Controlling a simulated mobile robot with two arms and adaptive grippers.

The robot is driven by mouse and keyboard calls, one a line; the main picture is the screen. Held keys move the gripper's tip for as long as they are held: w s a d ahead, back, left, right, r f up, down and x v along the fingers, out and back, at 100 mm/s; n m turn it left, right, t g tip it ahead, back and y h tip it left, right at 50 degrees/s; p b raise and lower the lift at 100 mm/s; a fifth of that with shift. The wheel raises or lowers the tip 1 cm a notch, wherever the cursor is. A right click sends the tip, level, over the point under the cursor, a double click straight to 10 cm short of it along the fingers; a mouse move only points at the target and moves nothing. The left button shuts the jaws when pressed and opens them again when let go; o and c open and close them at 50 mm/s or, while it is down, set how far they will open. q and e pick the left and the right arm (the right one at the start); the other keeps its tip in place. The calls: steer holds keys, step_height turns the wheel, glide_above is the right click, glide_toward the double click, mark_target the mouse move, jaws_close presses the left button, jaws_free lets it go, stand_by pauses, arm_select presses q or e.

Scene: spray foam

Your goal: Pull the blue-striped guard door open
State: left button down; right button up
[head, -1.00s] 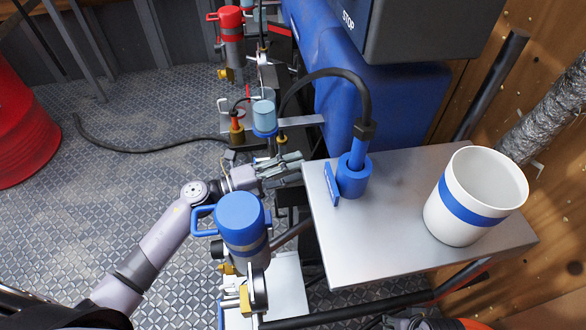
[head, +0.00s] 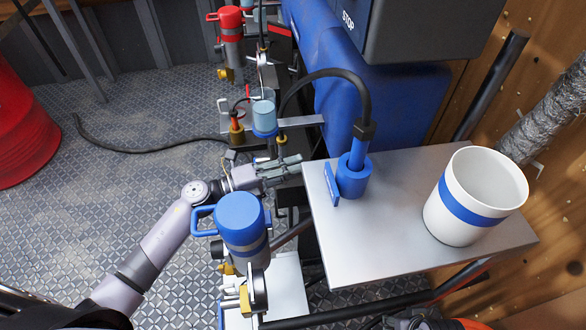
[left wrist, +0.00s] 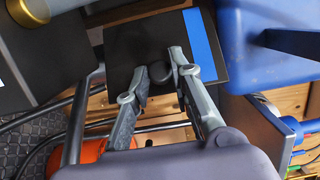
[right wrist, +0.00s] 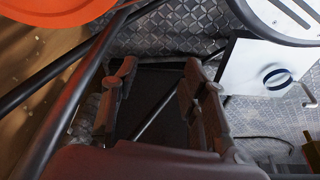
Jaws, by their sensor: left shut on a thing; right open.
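The guard door is a dark flat panel (left wrist: 125,40) with a blue stripe (left wrist: 202,45) along its right side in the left wrist view. A round black knob (left wrist: 158,73) stands out from it. My left gripper (left wrist: 160,66) is shut on this knob, with one finger on each side. In the head view my left gripper (head: 298,163) reaches right, beside the left edge of the metal table. The door is not clearly visible there. My right gripper (right wrist: 158,68) is open and empty in the right wrist view.
The metal table (head: 400,220) holds a white cup with a blue band (head: 465,200) and a blue nozzle holder (head: 353,178) with a black hose. A blue-capped canister (head: 242,222) stands close to my left forearm. Patterned floor (head: 130,120) lies open at left.

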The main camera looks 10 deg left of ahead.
stand_by(0.4)
arm_select(q)
steer(key=m+g+b, duration=0.1)
steer(key=w+a+g+h+b, duration=0.1)
steer(key=b, duration=0.1)
steer(key=shift+w+a+f+m, duration=0.15)
steer(key=shift+a+f+m, duration=0.15)
steer(key=shift+f+m, duration=0.1)
steer(key=shift+w+a+r+m+g+h+b, duration=0.15)
steer(key=shift+a+m+g+h+b, duration=0.1)
steer(key=shift+g+b, duration=0.25)
steer(key=shift+w+a+f+m+g+h+b, duration=0.15)
steer(key=shift+m+g+h+b, duration=0.1)
steer(key=shift+g+b, duration=0.25)
steer(key=shift+r, duration=0.35)
arm_select(e)
steer(key=w+a+r+t, duration=0.1)
steer(key=w+r+t, duration=0.2)
steer(key=r, duration=0.4)
steer(key=shift+w+y, duration=0.15)
steer(key=shift+y, duration=0.15)
arm_select(q)
steer(key=c, duration=1.4)
jaws_free()
steer(key=shift+w, duration=0.1)
